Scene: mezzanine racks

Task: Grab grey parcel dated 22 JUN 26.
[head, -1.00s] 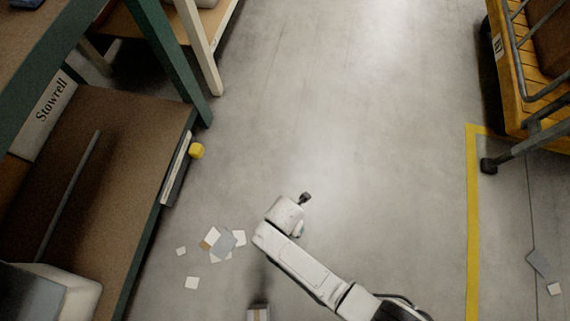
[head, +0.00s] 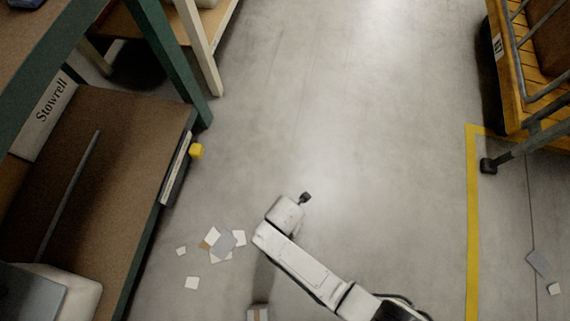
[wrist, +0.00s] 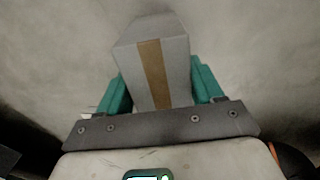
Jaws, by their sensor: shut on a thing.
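A grey parcel (wrist: 177,70) with a brown tape strip down its middle stands out in front of the wrist camera. The two teal fingers of my gripper (wrist: 161,85) press on its left and right sides, so the gripper is shut on it. No date shows on the faces in view, so I cannot read whether it is 22 JUN 26.
Loose paper pieces (head: 224,243) lie on the floor left of my arm. A green-framed rack (head: 150,215) with a brown shelf stands at left, with a yellow block (head: 196,151) at its edge. A yellow cart (head: 516,95) stands at right. The middle floor is clear.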

